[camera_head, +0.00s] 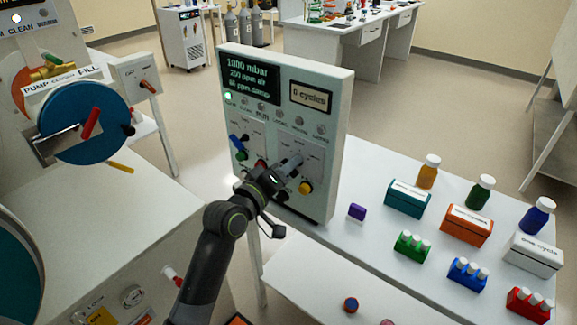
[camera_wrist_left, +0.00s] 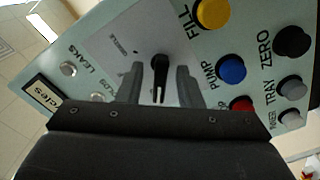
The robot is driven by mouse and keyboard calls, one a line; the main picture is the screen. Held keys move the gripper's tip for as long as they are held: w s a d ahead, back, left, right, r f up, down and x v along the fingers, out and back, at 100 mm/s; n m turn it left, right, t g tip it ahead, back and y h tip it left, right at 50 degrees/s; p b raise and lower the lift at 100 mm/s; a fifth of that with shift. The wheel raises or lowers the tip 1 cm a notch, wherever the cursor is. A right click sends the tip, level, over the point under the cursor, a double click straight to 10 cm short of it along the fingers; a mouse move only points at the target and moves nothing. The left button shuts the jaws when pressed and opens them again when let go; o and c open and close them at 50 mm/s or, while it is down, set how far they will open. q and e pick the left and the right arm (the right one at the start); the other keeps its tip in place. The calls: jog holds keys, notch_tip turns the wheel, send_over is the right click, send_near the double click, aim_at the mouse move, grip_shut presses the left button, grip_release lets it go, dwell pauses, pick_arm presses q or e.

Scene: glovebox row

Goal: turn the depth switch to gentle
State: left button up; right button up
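The depth switch (camera_wrist_left: 159,75) is a black knob with a bar and a pale line, on a light plate of the control panel. The word GENTLE (camera_wrist_left: 122,46) is printed up and left of it in the left wrist view. The bar points down the picture, away from that word. My left gripper (camera_wrist_left: 158,86) is open, with one finger on each side of the bar and small gaps visible. In the head view the left gripper (camera_head: 288,166) is at the panel's face (camera_head: 312,206) and hides the switch. My right gripper is not in view.
Close by are a yellow button (camera_wrist_left: 213,12), a blue button (camera_wrist_left: 231,68), a red button (camera_wrist_left: 241,104) and a black button (camera_wrist_left: 292,41). A purple block (camera_head: 357,212) stands right of the panel. Boxes and bottles stand farther right. A large glovebox (camera_head: 110,205) is at left.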

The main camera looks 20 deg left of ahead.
pick_arm(q)
grip_shut()
dwell(0.3)
jog(key=m, duration=0.2)
jog(key=shift+m+b, duration=0.4)
jog(key=shift+d+m+b, duration=0.1)
jog(key=shift+m+b, duration=0.6)
jog(key=shift+m, duration=1.4)
grip_release()
jog(key=shift+r, duration=0.1)
